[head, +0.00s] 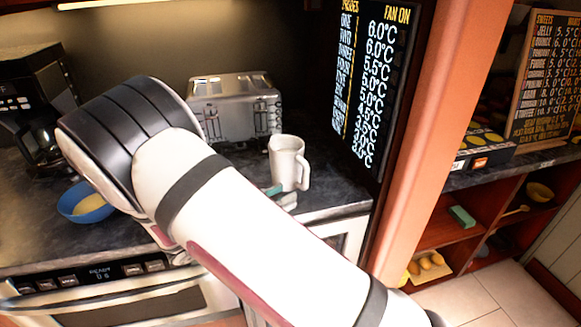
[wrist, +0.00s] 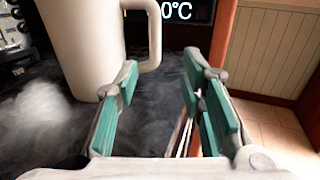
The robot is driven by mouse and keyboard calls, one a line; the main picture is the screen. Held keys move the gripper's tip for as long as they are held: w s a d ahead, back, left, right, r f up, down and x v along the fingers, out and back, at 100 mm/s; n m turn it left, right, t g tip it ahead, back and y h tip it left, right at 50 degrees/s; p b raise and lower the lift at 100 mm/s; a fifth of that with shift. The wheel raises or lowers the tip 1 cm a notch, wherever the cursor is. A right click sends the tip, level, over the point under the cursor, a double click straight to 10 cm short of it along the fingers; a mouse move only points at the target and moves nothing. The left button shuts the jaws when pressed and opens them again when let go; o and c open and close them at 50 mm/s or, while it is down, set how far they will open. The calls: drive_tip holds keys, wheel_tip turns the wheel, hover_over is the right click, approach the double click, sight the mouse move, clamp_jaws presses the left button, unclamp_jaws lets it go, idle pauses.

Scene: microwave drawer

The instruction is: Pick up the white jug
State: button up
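The white jug (head: 286,163) stands upright on the dark countertop, its handle on the right side. In the wrist view the jug (wrist: 82,45) fills the upper left, with its handle (wrist: 153,40) curving down beyond the fingers. My gripper (wrist: 158,85) is open, its teal-padded fingers apart with nothing between them. The left finger is in front of the handle side of the jug; I cannot tell whether it touches. In the head view my arm hides most of the gripper, and only a bit of teal finger (head: 274,190) shows at the jug's lower left.
A silver toaster (head: 238,108) stands behind the jug. A blue bowl (head: 87,203) and a black coffee machine (head: 40,105) are at the left. An orange post (head: 425,120) rises right of the counter, beside a black temperature board (head: 372,85). Shelves (head: 445,230) stand further right.

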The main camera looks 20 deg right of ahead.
sight(306, 186)
drive_tip(key=x, duration=0.3)
drive_tip(key=shift+w+d, duration=0.1)
drive_tip(key=shift+d, duration=0.1)
drive_tip(key=x, duration=0.1)
drive_tip(key=p+x, duration=0.1)
drive_tip(key=x, duration=0.3)
drive_tip(key=shift+w+r, duration=0.25)
drive_tip(key=shift+w, duration=0.1)
drive_tip(key=shift+a, duration=0.1)
clamp_jaws()
drive_tip(key=shift+r, duration=0.1)
